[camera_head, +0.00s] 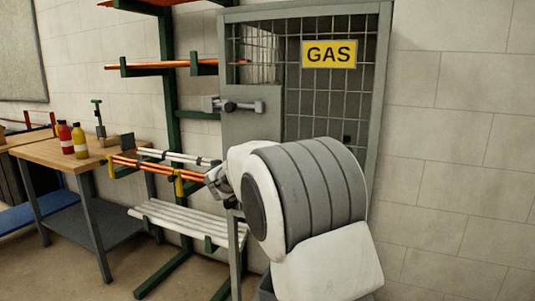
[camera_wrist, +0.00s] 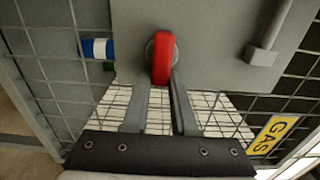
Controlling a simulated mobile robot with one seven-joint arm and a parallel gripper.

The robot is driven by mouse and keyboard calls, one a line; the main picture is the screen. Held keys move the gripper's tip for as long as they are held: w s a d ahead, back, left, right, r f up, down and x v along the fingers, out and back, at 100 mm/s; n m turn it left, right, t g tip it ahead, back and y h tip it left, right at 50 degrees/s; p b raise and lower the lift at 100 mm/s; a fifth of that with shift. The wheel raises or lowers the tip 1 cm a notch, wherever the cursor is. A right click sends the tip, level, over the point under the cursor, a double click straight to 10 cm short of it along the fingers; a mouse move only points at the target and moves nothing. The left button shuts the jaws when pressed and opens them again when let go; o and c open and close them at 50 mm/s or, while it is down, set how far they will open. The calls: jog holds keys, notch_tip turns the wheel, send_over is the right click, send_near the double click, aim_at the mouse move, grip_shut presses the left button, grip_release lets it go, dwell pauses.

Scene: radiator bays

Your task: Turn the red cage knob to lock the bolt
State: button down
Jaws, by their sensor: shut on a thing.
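In the wrist view the red cage knob (camera_wrist: 162,58) stands on the grey plate (camera_wrist: 215,35) of the cage. It points roughly along the gripper's fingers. My gripper (camera_wrist: 161,80) is shut on the knob, with one finger on each side of its near end. In the head view the gas cage (camera_head: 383,60) carries a yellow GAS sign (camera_head: 329,54), and my arm hides the knob. A grey bar with a handle (camera_head: 232,105) sits on the cage's plate; a grey handle (camera_wrist: 262,52) also shows in the wrist view. I cannot tell the bolt's state.
A wooden workbench (camera_head: 85,155) with a red bottle (camera_head: 65,139) and a yellow bottle (camera_head: 80,141) stands at left. A green rack (camera_head: 172,120) holds orange and white bars beside the cage. A blue and white cylinder (camera_wrist: 97,48) shows in the wrist view.

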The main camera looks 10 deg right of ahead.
jog(key=c, duration=0.7)
grip_release()
jog(key=shift+s, duration=0.1)
jog(key=p+v, duration=0.3)
jog(key=v, duration=1.4)
jog(key=shift+s+a, duration=0.1)
jog(key=shift+a, duration=0.05)
